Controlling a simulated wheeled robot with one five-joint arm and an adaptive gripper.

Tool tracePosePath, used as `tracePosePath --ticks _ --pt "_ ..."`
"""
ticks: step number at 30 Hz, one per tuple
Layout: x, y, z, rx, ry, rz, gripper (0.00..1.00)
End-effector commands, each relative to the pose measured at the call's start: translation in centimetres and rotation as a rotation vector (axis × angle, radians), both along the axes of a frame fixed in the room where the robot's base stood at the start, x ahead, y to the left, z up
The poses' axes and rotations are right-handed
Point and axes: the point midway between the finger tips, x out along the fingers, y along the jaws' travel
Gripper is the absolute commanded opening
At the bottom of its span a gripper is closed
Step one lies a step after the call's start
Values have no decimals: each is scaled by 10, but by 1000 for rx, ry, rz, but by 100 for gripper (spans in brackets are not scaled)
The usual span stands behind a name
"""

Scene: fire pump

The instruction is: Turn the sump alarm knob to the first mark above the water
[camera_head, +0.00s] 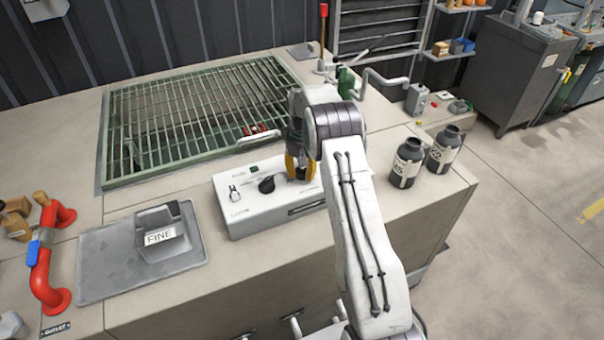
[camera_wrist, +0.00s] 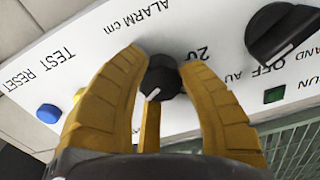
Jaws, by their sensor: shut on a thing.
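The white control box (camera_head: 242,212) stands on the bench. The sump alarm knob (camera_wrist: 160,80) is small and black, beside the words "ALARM cm", with "20" printed close by. Its white pointer line aims to the lower left in the wrist view. My gripper (camera_wrist: 166,62) has its yellow fingers on either side of the knob, shut on it. In the head view my gripper (camera_head: 299,172) is at the box's right end and hides the knob. Most scale marks are hidden by the fingers. The sump lies under a green-framed grating (camera_head: 190,112); I cannot make out a water level.
A larger black knob (camera_wrist: 281,32), a green lamp (camera_wrist: 274,95) and a blue button (camera_wrist: 48,113) share the panel. Two dark bottles (camera_head: 406,163) stand right of my arm. A grey FINE block (camera_head: 165,238) and red pipe (camera_head: 45,270) are at left.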

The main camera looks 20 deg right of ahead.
Motion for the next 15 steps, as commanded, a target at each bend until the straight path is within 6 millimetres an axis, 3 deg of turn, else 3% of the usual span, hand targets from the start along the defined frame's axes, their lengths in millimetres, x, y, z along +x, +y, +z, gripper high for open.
tracePosePath --ticks 15 --pt "-2 1 -3 3 8 410 3"
